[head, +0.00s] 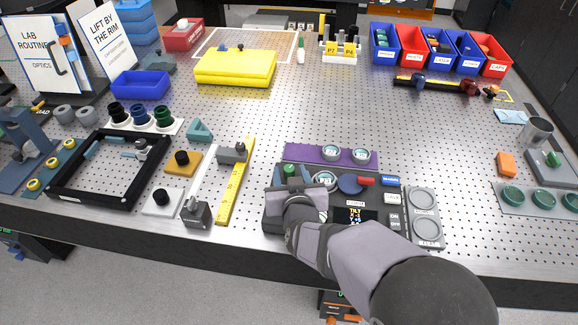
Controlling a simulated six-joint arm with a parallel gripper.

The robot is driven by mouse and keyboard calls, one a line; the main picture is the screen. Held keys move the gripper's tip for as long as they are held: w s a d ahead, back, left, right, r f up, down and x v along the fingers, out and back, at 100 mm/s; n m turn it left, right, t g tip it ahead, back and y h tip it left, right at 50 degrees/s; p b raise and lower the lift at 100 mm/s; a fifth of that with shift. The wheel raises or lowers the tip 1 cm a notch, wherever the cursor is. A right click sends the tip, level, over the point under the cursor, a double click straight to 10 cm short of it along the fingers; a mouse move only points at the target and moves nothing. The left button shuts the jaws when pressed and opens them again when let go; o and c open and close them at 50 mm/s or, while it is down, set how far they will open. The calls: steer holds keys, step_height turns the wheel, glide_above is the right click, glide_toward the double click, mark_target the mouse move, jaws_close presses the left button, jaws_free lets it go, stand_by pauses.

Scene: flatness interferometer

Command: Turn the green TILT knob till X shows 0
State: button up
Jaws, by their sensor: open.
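The dark interferometer console (273,222) sits near the front edge of the perforated table. A green knob (290,170) shows at its upper left, and I take it for the TILT knob. My gripper (291,184) is open over the console's left part, with its fingers close around or just in front of that knob; I cannot tell whether they touch it. My wrist hides much of the console's lower left. A small dark display (355,215) shows TILT with X and Y lines; the values are too small and partly covered to read surely.
A blue round knob (349,184) and a red part (367,181) are right of my gripper. A purple plate (300,152) lies behind the console, and a grey plate with round seats (424,230) stands at its right. A yellow ruler (232,190) lies left. The table's middle is clear.

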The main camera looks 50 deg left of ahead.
mark_target(289, 169)
steer(key=shift+p+x, duration=0.35)
steer(key=shift+x, duration=1.3)
steer(key=shift+d, duration=0.1)
jaws_close()
